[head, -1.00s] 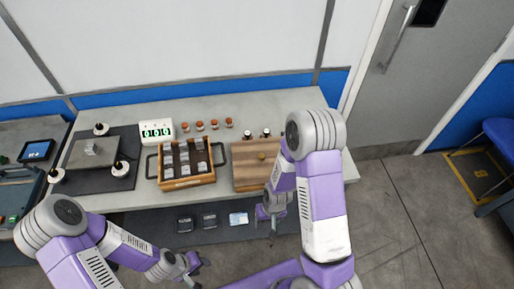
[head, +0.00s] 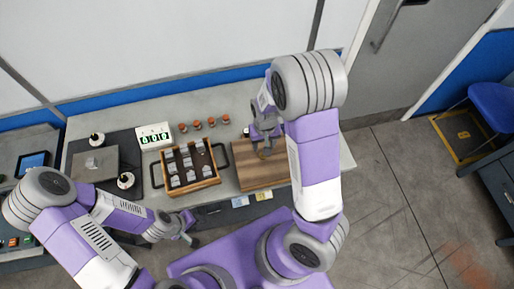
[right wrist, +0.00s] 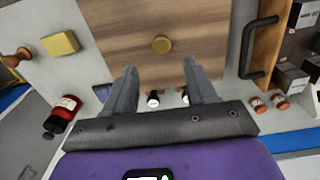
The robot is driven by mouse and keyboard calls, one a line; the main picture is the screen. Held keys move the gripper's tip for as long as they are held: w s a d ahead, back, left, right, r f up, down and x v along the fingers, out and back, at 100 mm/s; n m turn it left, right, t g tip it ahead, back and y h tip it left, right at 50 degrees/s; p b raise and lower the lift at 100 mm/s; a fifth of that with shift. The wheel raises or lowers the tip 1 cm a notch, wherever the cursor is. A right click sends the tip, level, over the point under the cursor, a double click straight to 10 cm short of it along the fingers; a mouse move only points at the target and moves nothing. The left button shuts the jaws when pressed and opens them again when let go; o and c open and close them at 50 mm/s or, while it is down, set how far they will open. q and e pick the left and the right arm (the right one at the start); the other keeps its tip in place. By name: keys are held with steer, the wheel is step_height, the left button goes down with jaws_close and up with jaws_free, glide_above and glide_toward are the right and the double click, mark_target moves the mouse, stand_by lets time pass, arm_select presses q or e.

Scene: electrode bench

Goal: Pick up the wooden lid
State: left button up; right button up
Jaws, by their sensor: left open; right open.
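The wooden lid (head: 258,178) is a flat brown striped board lying on the bench, right of the crate. In the right wrist view the lid (right wrist: 120,35) fills the upper middle, with a round brass-coloured knob (right wrist: 161,45) on it. My right gripper (head: 265,150) is over the lid, partly blocking it in the head view. In the right wrist view its two fingers (right wrist: 162,85) are spread and empty, with the knob ahead of the gap between them. My left gripper (head: 189,230) is open and empty in front of the bench, away from the lid.
A wooden crate (head: 196,187) with dark handles and several small blocks stands left of the lid. A white display box (head: 153,136) and several small red-brown jars (head: 197,124) stand behind. A red bottle (right wrist: 62,117) and a yellow block (right wrist: 60,43) lie beside the lid.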

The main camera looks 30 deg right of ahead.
mark_target(263, 159)
steer(key=f, duration=0.4)
steer(key=f+b, duration=0.1)
steer(key=f, duration=0.2)
steer(key=shift+s+a+f, duration=0.1)
steer(key=shift+s+a, duration=0.15)
steer(key=shift+s, duration=0.1)
jaws_close()
